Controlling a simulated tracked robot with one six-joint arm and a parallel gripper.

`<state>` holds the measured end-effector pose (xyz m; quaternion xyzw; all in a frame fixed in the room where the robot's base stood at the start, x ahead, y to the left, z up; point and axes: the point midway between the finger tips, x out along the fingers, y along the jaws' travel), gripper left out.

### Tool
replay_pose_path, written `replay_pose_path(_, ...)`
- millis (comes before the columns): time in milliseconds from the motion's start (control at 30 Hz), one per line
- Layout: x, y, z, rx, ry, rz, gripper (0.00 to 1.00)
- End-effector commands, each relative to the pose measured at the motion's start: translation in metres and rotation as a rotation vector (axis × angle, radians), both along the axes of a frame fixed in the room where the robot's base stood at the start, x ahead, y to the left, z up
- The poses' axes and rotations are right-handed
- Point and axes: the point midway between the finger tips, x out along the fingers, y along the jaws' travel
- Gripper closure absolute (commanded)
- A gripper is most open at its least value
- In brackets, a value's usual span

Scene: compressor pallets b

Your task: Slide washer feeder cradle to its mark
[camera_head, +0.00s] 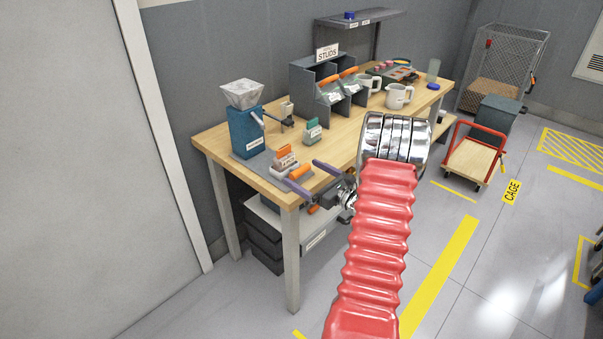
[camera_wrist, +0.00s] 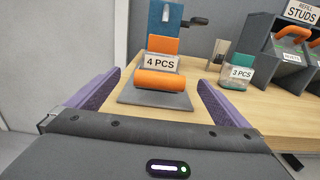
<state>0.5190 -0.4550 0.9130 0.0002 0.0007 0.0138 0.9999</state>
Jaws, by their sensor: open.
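The blue washer feeder (camera_head: 246,132) with a grey hopper stands at the near left of the wooden bench. In front of it is a small cradle (camera_head: 285,161) with a "4 PCS" label; its orange handle (camera_head: 302,173) faces my gripper. In the wrist view the cradle's handle (camera_wrist: 165,80) is a thick orange bar, low on a dark grey plate (camera_wrist: 155,98). My gripper (camera_head: 312,177) is at the bench's near edge. Its purple fingers are open and spread to either side of the handle, apart from it. I cannot make out a mark.
A grey studs bin rack (camera_head: 300,78) and white jugs (camera_head: 398,96) are farther back. Bare bench top (camera_head: 340,145) lies to the right. Dark bins are under the bench.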

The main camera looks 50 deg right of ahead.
Motion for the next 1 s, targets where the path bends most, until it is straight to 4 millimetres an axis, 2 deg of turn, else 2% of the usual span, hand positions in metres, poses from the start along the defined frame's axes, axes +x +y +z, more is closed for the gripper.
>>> replay_pose_path(400,-0.074,-0.003,0.000,0.001,0.000,-0.004,0.00)
replay_pose_path(600,-0.103,-0.004,0.000,0.001,0.000,-0.004,0.00)
replay_pose_path(800,-0.114,-0.004,0.000,0.000,-0.001,-0.001,0.00)
replay_pose_path(1000,-0.115,-0.003,0.000,0.000,-0.001,0.000,0.00)
